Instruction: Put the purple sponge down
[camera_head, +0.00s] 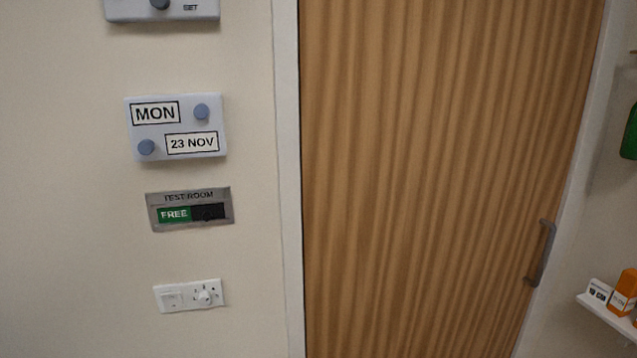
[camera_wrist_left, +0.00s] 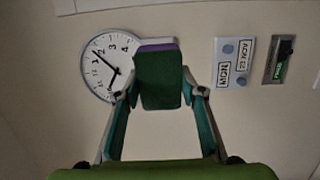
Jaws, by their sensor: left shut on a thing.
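My left gripper (camera_wrist_left: 159,94) is shut on the purple sponge in the left wrist view, with one fingertip at each side of it. The sponge's broad dark green face (camera_wrist_left: 159,82) is toward the camera, and a thin purple strip (camera_wrist_left: 158,47) shows along its top edge. The sponge is held up in front of a wall and covers part of a round white clock (camera_wrist_left: 98,72). Neither gripper shows in the head view, and my right gripper is in neither view.
In the head view, a wooden door (camera_head: 440,180) with a handle (camera_head: 541,254) fills the middle. Left of it on the wall are a date panel (camera_head: 185,158), a room sign (camera_head: 190,209) and a switch plate (camera_head: 190,295). A small shelf (camera_head: 606,316) at lower right holds boxes.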

